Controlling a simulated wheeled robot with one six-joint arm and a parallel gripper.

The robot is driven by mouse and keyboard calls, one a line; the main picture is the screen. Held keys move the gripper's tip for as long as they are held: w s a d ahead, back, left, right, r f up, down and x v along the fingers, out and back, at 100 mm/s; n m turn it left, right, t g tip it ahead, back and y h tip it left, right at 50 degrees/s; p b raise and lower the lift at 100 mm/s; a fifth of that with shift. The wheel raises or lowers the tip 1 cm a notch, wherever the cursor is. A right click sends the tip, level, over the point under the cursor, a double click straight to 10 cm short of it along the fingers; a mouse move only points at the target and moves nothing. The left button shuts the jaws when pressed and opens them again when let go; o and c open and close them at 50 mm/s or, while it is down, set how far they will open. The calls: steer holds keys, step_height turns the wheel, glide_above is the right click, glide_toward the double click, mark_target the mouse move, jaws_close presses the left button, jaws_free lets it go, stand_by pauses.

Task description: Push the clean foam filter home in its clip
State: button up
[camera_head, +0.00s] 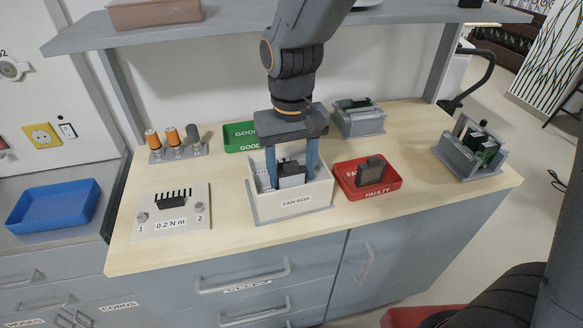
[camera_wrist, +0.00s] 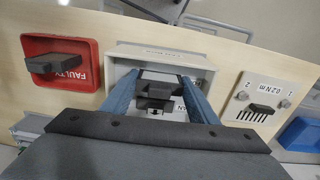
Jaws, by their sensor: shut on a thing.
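The white fan box (camera_head: 296,203) stands at the middle of the bench. My gripper (camera_head: 290,178) reaches down into it, with its two blue fingers set wide apart. Between them is a dark block with a grey body (camera_head: 291,170); it also shows in the wrist view (camera_wrist: 155,92), and the gripper is shut on it inside the box. I cannot tell for sure whether this block is the clean foam filter. The clip cannot be made out, and the lower part of the block is hidden by the box wall.
Right of the box is a red FAULTY tray (camera_head: 377,190) holding a dark block (camera_head: 370,170). A green tray (camera_head: 240,136) and a grey fixture (camera_head: 359,118) stand behind. A 0.2 N m plate (camera_head: 172,225) lies left. Another fixture (camera_head: 471,150) stands right. A shelf (camera_head: 220,29) overhangs.

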steer(key=shift+f, duration=0.65)
stand_by(0.3)
steer(key=shift+f, duration=0.1)
